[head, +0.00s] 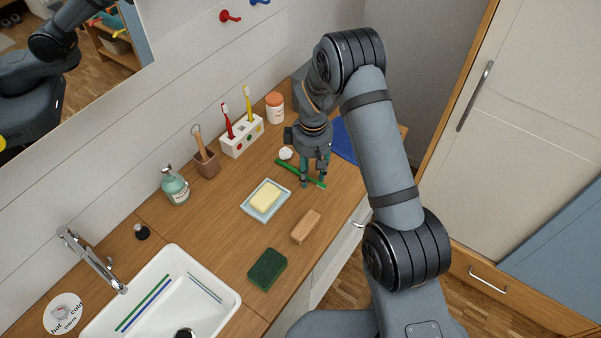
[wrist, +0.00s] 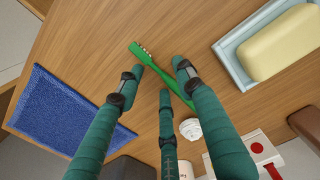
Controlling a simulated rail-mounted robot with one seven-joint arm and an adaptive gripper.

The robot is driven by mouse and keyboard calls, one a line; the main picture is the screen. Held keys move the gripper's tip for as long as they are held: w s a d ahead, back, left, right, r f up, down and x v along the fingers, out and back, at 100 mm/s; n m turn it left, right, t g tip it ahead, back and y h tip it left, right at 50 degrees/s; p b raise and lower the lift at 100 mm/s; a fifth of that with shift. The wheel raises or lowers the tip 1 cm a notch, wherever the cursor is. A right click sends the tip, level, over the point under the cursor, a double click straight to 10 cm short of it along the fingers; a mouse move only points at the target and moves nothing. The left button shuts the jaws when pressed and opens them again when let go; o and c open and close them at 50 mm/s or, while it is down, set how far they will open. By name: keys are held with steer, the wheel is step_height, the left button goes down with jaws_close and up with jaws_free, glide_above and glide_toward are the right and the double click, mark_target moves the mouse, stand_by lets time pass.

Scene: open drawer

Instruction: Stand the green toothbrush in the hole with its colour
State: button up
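The green toothbrush (head: 288,167) lies flat on the wooden counter, beneath my gripper (head: 314,181). In the wrist view the toothbrush (wrist: 152,62) runs diagonally, its bristle head at the upper left. My gripper (wrist: 160,80) has its teal fingers spread, with the toothbrush passing between them; I cannot tell whether any finger touches it. The white holder (head: 230,150) stands at the back of the counter by the wall, with a red and a yellow toothbrush upright in it and coloured dots on its front. Part of the holder (wrist: 262,148) shows in the wrist view.
A small white round item (head: 286,153) lies beside the toothbrush. A soap dish (head: 248,206), a brown block (head: 306,226) and a green sponge (head: 267,269) are nearer the sink. A capped jar (head: 275,108) stands behind. A blue cloth (wrist: 62,115) lies beside my gripper.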

steer(key=shift+c, duration=1.3)
jaws_close()
